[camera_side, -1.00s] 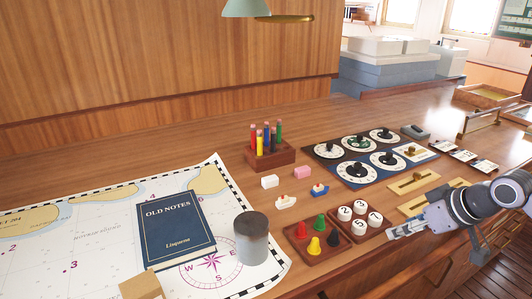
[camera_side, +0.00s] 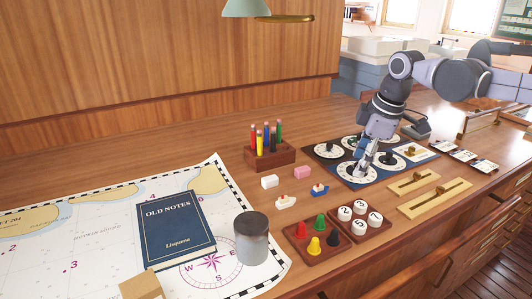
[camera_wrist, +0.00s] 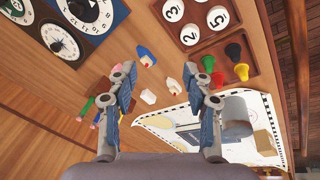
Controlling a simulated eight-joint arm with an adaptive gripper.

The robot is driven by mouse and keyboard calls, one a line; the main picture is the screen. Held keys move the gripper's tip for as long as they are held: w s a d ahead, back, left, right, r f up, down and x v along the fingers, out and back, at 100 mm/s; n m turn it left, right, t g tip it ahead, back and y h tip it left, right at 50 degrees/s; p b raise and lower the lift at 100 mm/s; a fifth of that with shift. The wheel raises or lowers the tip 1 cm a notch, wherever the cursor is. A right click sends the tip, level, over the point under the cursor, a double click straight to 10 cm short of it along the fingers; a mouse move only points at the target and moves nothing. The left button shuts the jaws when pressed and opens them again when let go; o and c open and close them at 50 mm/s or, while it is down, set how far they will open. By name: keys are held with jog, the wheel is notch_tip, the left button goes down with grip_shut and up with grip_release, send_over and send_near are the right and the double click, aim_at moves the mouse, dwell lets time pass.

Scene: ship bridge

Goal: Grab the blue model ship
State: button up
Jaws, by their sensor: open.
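The blue model ship (camera_side: 320,190) has a blue hull and a white upper part. It stands on the wooden desk, left of the dial panels in the side view. In the wrist view the blue model ship (camera_wrist: 146,55) lies beyond the fingertips, between their lines. My gripper (camera_side: 361,167) is above the dial panel, to the right of the ship and apart from it. In the wrist view my gripper (camera_wrist: 158,74) has its two fingers spread with nothing held between them.
A white ship with orange (camera_side: 285,202), a pink block (camera_side: 302,172) and a white block (camera_side: 269,181) stand near the blue ship. A pawn tray (camera_side: 337,259), a number tray (camera_side: 376,234) and a pencil holder (camera_side: 270,153) surround them. Dial panels (camera_side: 345,178) lie under my gripper.

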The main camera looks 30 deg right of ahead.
jog(key=w+a+f+n+g, duration=0.1)
jog(key=w+a+n+g, duration=0.15)
jog(key=w+n, duration=0.6)
send_over(320, 186)
jog(key=shift+m+g, duration=0.25)
jog(key=shift+g, duration=0.1)
jog(key=f, duration=0.6)
jog(key=shift+w+d+f, duration=0.15)
jog(key=shift+w+d, duration=0.1)
jog(key=shift+w, duration=0.05)
jog(key=shift+s+a+f, duration=0.1)
jog(key=shift+s+f, duration=0.05)
jog(key=shift+f, duration=1.25)
jog(key=shift+s+a+f, duration=0.1)
jog(key=shift+f, duration=1.25)
jog(key=shift+c, duration=0.3)
jog(key=c, duration=1)
